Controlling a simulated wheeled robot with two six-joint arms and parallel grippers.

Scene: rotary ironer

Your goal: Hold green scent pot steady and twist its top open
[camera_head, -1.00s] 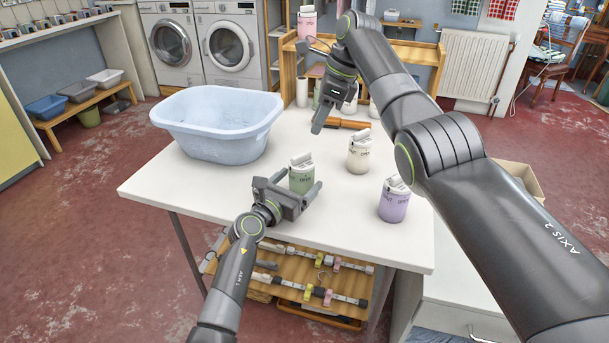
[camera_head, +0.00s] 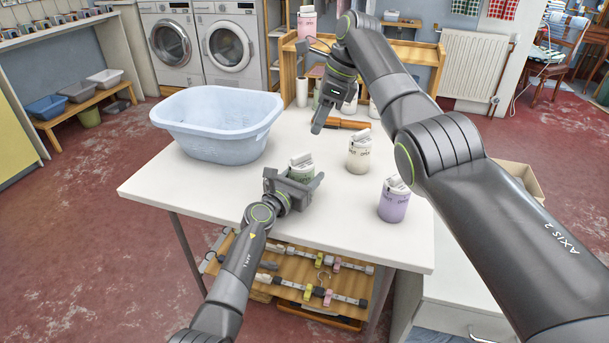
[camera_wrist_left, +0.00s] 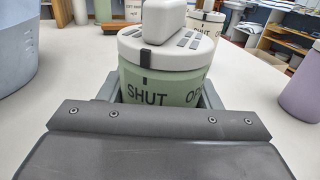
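The green scent pot (camera_head: 302,170) stands upright on the white table (camera_head: 190,198). In the left wrist view the green pot (camera_wrist_left: 160,88) has a pale grey lid with a raised grip, and "SHUT" and part of another word on its side. My left gripper (camera_head: 294,184) is low at the pot, its fingers apart on either side of it. Its palm hides the pot's lower part, and I cannot tell whether the fingers touch it. My right gripper (camera_head: 321,122) hangs over the table's far part, away from the pot; its finger spacing is unclear.
A cream pot (camera_head: 359,156) and a purple pot (camera_head: 394,204) stand right of the green one. A blue basin (camera_head: 220,145) is at the back left. An orange-brown handled item (camera_head: 352,124) lies behind. The table's front left is clear.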

